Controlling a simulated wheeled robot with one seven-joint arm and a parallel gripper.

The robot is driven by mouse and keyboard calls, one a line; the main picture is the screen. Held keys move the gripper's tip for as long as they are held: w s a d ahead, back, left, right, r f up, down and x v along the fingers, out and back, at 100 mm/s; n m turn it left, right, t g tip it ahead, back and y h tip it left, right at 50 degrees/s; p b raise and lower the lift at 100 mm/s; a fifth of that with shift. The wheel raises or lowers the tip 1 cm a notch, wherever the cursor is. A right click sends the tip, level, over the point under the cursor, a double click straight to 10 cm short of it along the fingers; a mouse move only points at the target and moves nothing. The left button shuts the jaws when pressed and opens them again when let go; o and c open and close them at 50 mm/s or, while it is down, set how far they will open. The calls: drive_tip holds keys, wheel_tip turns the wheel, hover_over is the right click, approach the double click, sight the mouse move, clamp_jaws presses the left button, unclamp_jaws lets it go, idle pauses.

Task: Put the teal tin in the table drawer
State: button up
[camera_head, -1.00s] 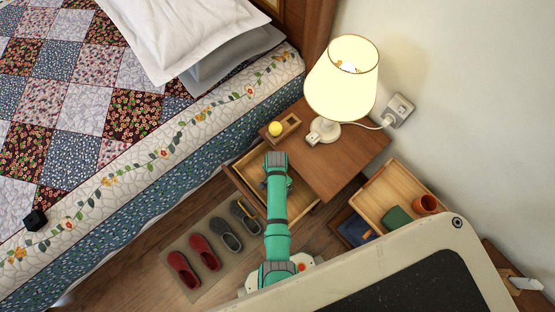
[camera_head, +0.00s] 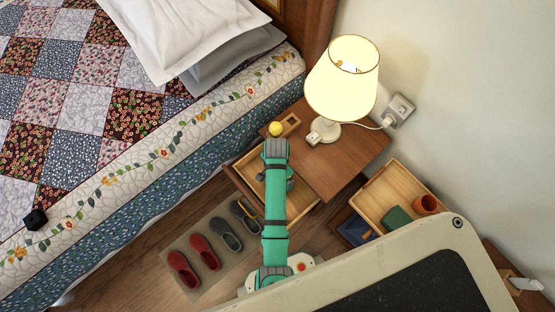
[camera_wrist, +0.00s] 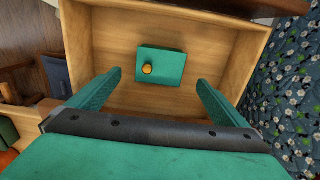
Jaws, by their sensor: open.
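The teal tin (camera_wrist: 165,70), a small box with a round yellow knob on top, sits inside the open wooden drawer (camera_wrist: 105,25) in the wrist view. It appears to rest on the drawer floor, apart from the walls. My gripper (camera_wrist: 158,80) is open, one finger to each side of the tin and nearer the camera, with clear gaps and no contact visible. In the head view the table drawer (camera_head: 246,168) is pulled out from the bedside table (camera_head: 340,165). My arm covers much of it there and hides the tin and my fingers.
The table top carries a lit lamp (camera_head: 341,85), a yellow ball (camera_head: 276,129) and a small wooden tray (camera_head: 291,124). The bed (camera_head: 150,150) flanks the drawer at left. Slippers (camera_head: 202,252) lie on a mat below. A wooden box at right holds an orange cup (camera_head: 425,204).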

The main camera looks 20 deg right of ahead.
wheel_tip(320, 180, up, 2)
idle(0.8)
